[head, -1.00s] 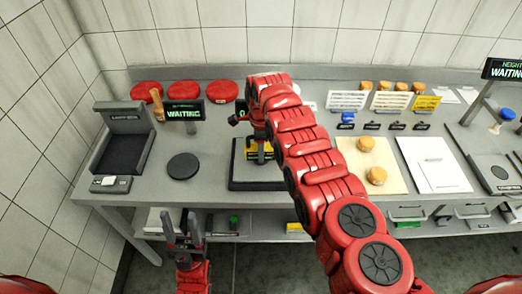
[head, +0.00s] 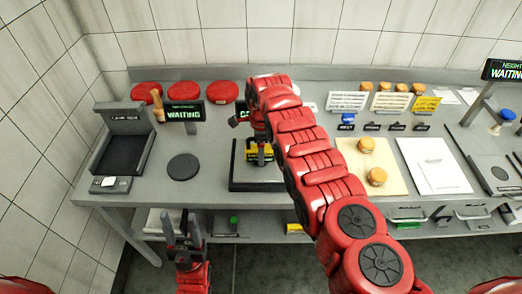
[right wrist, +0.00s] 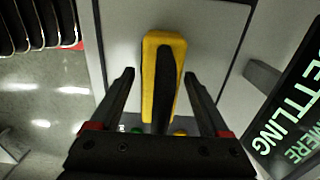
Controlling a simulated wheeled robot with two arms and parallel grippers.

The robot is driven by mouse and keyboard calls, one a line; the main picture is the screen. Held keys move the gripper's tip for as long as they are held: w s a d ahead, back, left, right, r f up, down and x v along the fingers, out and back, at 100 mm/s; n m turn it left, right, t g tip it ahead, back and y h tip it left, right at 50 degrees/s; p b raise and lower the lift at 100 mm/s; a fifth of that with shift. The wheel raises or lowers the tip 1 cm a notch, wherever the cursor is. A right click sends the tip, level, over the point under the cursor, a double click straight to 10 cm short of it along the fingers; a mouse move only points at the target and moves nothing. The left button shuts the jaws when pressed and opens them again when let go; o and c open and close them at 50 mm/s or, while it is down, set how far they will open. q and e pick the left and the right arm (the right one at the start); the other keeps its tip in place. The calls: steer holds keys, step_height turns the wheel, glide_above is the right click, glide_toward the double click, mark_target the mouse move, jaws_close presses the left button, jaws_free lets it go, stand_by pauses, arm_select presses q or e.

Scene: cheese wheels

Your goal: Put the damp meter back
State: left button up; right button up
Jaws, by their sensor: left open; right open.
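The damp meter (right wrist: 160,60), a yellow body with a black strip, lies on a pale square plate with a dark edge. My right gripper (right wrist: 160,76) is open, with one finger on each side of the meter in the right wrist view; contact cannot be told. In the head view the meter (head: 252,155) shows partly behind my right arm, over the dark-framed plate (head: 240,184). My left gripper (head: 183,232) is open and empty, in front of the bench edge and low.
A dark open-fronted device (head: 124,138) and a round black pad (head: 183,167) stand on the left of the bench. Red wheels (head: 184,92) line the back. A wooden board (head: 362,184) with small cheeses and a white board (head: 433,168) lie right of my arm.

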step_height(320, 180, up, 2)
steer(key=shift+w+r+p, duration=0.1)
steer(key=shift+r+p, duration=0.15)
steer(key=shift+p, duration=0.15)
step_height(320, 180, up, 8)
steer(key=b, duration=0.3)
steer(key=shift+r, duration=0.75)
